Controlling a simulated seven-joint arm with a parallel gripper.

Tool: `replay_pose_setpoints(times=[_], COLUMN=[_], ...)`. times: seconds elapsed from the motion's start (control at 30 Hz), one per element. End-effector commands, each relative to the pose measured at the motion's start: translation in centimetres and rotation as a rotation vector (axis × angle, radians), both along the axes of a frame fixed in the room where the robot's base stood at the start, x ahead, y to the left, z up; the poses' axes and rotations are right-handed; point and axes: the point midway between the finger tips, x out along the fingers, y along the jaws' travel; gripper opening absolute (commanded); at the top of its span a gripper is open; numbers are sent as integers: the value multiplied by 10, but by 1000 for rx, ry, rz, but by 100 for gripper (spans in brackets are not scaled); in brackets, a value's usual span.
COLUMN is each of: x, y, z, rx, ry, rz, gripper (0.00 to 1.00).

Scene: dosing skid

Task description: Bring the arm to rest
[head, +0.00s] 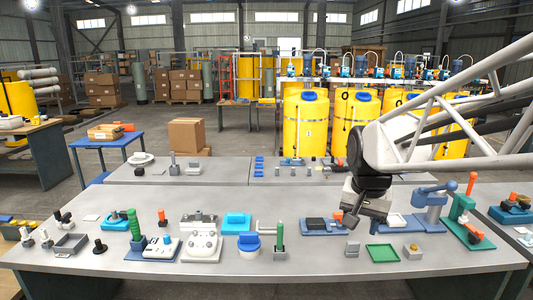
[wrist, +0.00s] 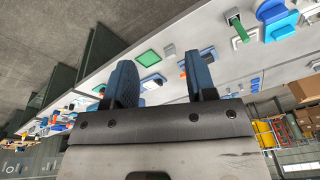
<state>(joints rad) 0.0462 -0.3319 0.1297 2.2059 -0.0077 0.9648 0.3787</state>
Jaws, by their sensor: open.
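My gripper (head: 354,217) hangs over the right half of the grey workbench (head: 300,264) in the head view, tilted downward. In the wrist view my gripper (wrist: 160,76) shows two blue pads standing well apart with nothing between them. It is open and empty. A green tray (head: 382,253) lies on the bench below and to its right. The tray also shows beyond the fingers in the wrist view (wrist: 149,58). I cannot tell the exact height of the gripper above the bench.
A blue lever press (head: 431,207) and a green stand (head: 463,216) are right of my gripper. A dark tray with an orange part (head: 322,226) is close on its left. Yellow tanks (head: 306,120) stand behind. The bench's front strip is mostly clear.

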Motion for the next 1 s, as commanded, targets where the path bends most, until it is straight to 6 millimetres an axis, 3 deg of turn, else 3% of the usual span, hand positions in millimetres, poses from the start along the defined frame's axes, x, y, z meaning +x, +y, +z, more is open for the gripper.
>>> replay_pose_setpoints(times=[0.1,0.6,0.8,1.0], x=[-34,-157,-184,-192], y=[4,17,19,20], z=[-4,-37,-49,-53], rx=[-11,-60,-73,-77], ry=[-9,-45,-54,-54], rz=[61,315,376,394], gripper=[51,51,51,51])
